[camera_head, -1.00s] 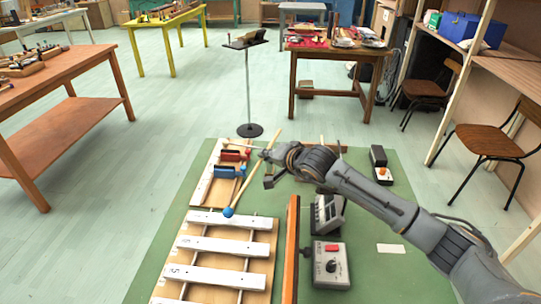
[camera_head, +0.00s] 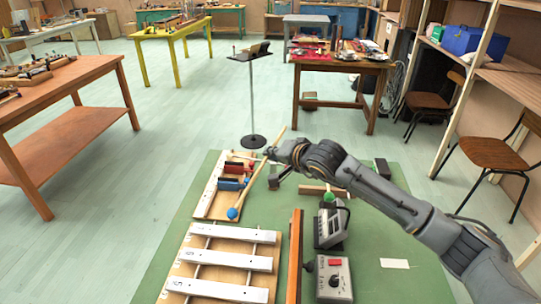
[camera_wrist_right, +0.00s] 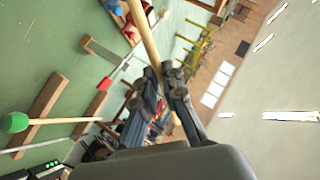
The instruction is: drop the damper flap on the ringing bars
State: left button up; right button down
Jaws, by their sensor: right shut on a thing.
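Several white bars (camera_head: 220,261) lie in a row on a wooden frame at the front of the green table (camera_head: 378,282). A long orange-brown board (camera_head: 295,256) stands on edge along their right side; it may be the damper flap. It is not over the bars. My right gripper (camera_head: 268,155) is shut on the wooden stick of a blue-headed mallet (camera_head: 232,213). The stick also shows between the fingers in the right wrist view (camera_wrist_right: 145,38). The blue head is just beyond the farthest visible bar; whether it touches anything is unclear. My left gripper is out of view.
Red and blue blocks (camera_head: 230,183) sit on a wooden board behind the bars. A green-headed mallet (camera_head: 328,197), a grey device (camera_head: 329,227) and a box with a red switch (camera_head: 334,277) stand right of the orange-brown board. My right arm crosses above the table's right side.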

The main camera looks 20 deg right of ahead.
jog(key=s+d+r, duration=0.4)
jog(key=d+r, duration=0.1)
jog(key=d, duration=0.4)
jog(key=s+d+f+b, duration=0.2)
jog(key=d+b, duration=0.1)
jog(key=d, duration=0.2)
jog(key=s+d+f+b, duration=0.2)
jog(key=d+f+b, duration=0.15)
jog(key=d, duration=0.25)
jog(key=w+a+r+p, duration=0.1)
jog(key=a+r+p, duration=0.2)
jog(key=r, duration=0.5)
jog(key=shift+w+a+p, duration=0.15)
jog(key=shift+a+p, duration=0.15)
jog(key=shift+p, duration=0.15)
